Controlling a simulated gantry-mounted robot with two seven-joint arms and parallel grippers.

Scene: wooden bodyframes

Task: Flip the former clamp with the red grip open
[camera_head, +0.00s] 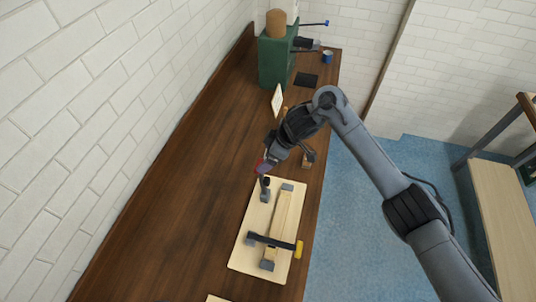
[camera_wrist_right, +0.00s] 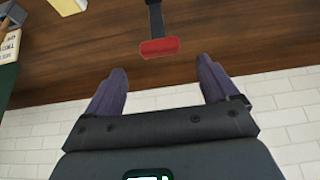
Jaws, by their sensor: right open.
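The former board (camera_head: 240,253) is a pale wooden panel on the dark bench, with a light wooden strip (camera_head: 284,213) on it. The clamp with the red grip (camera_head: 260,168) stands at the board's far left corner, its dark arm raised from its base (camera_head: 265,196). The red grip (camera_wrist_right: 158,48) also shows in the wrist view, just beyond and between the fingertips. My right gripper (camera_wrist_right: 161,72) is open and empty, its fingers apart; in the head view it (camera_head: 267,164) partly hides the red grip. A second clamp has a yellow grip (camera_head: 299,249) and lies across the strip. My left gripper is out of view.
A green machine (camera_head: 275,62) stands at the bench's far end, with a blue cup (camera_head: 327,57) and a dark flat pad (camera_head: 306,79). A small wooden block (camera_head: 307,161) is right of my gripper. A white brick wall borders the bench. Bench left of the board is clear.

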